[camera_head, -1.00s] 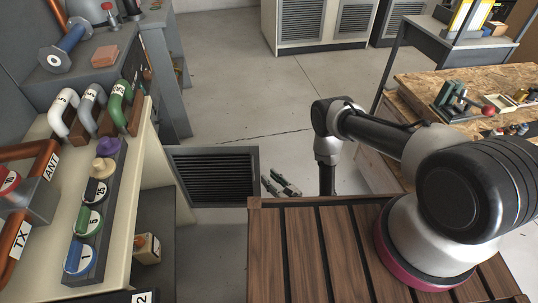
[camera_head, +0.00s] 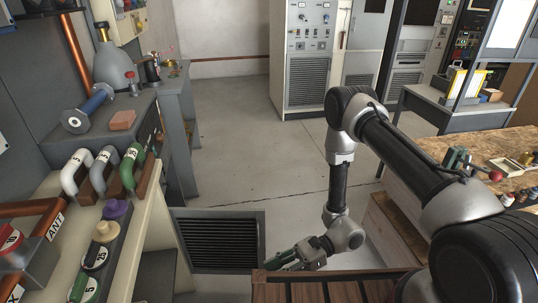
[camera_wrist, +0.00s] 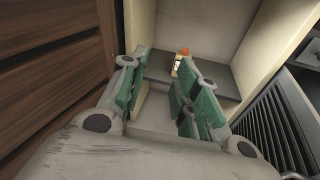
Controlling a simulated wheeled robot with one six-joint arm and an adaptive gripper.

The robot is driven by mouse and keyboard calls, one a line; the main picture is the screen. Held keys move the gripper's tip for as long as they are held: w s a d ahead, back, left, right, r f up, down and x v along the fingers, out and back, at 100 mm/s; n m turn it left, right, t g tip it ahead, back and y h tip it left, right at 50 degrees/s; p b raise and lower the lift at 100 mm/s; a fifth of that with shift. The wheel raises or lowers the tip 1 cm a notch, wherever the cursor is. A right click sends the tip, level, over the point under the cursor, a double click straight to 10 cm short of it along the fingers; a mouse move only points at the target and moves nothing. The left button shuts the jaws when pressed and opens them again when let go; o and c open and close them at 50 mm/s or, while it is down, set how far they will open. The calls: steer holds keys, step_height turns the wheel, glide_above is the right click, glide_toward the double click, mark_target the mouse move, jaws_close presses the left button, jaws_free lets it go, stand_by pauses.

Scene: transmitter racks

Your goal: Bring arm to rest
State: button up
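My gripper (camera_head: 290,257) hangs low at the bottom middle of the head view, just beyond the slatted wooden top (camera_head: 320,291), with my arm folded down over the right side. In the wrist view my gripper (camera_wrist: 164,95) has its two green-padded fingers spread apart, with nothing between them. Beyond the fingers, a small bottle with an orange cap (camera_wrist: 181,62) stands on a grey shelf inside a cream cabinet. The wooden slatted side (camera_wrist: 50,60) is close on the left in the wrist view.
A dark louvred vent panel (camera_head: 220,240) stands left of my gripper. A bench with numbered handles (camera_head: 105,170) and plugs runs along the left. A wooden workbench (camera_head: 470,150) is at the right. Open floor (camera_head: 250,130) lies behind, before the tall racks (camera_head: 310,60).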

steer(key=w+d+r+n+t+h, duration=0.1)
steer(key=d+r+n+h, duration=0.6)
steer(key=d+r, duration=0.75)
steer(key=w+d+r+n+t+h, duration=0.2)
steer(key=d+r+n+h, duration=0.5)
steer(key=d+r, duration=0.7)
steer(key=s+d+r+t, duration=0.1)
steer(key=d+r+t, duration=0.1)
steer(key=r, duration=0.3)
steer(key=s+d+r+t, duration=0.1)
steer(key=s+r+t, duration=0.1)
steer(key=r, duration=0.3)
steer(key=s+d+r+n+t+h, duration=0.1)
steer(key=d+r+t, duration=0.1)
steer(key=r, duration=0.3)
steer(key=shift+s+d+r+t, duration=0.2)
steer(key=shift+s+d+t, duration=0.1)
steer(key=shift+t, duration=0.6)
